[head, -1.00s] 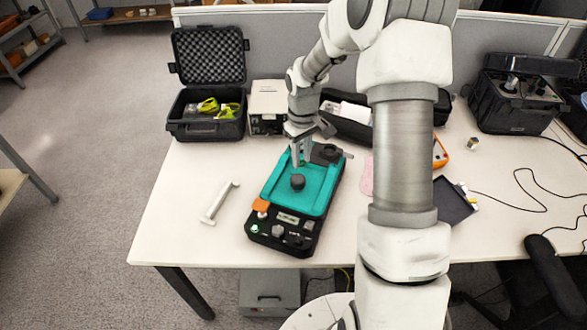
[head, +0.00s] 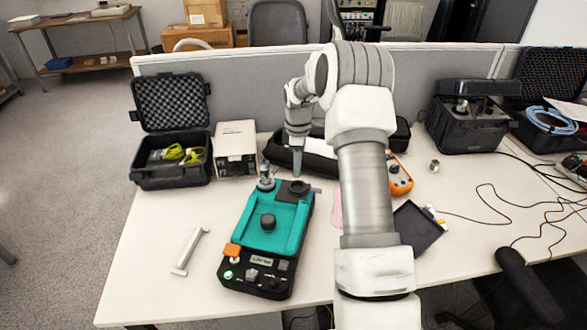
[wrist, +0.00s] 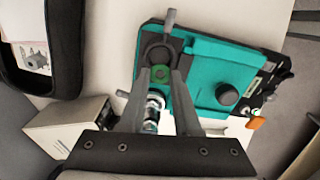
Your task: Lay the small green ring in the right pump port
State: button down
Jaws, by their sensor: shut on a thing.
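The pump is a teal and black unit (head: 275,225) on the table. Its right port (head: 297,187) is a dark round seat with a lever, also seen in the wrist view (wrist: 160,50). The left port holds a silver fitting (head: 265,178), which shows in the wrist view (wrist: 154,101) between my fingers and nearer the palm. My gripper (head: 297,170) is over the back right of the pump, at the right port. In the wrist view it (wrist: 160,73) is shut on the small green ring (wrist: 161,76), beside the right port's seat. Whether the ring touches the seat cannot be told.
A black knob (head: 267,222) stands on the pump's teal top. A grey box (head: 236,147) and an open black case (head: 172,155) stand behind left. A soft black case (head: 290,154) lies behind the pump. A white handle (head: 190,250) lies left on clear table.

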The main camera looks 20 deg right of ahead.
jog(key=shift+f+b, duration=1.65)
jog(key=shift+f, duration=0.8)
jog(key=c, duration=0.5)
grip_release()
jog(key=shift+c, duration=0.2)
jog(key=shift+r, duration=0.1)
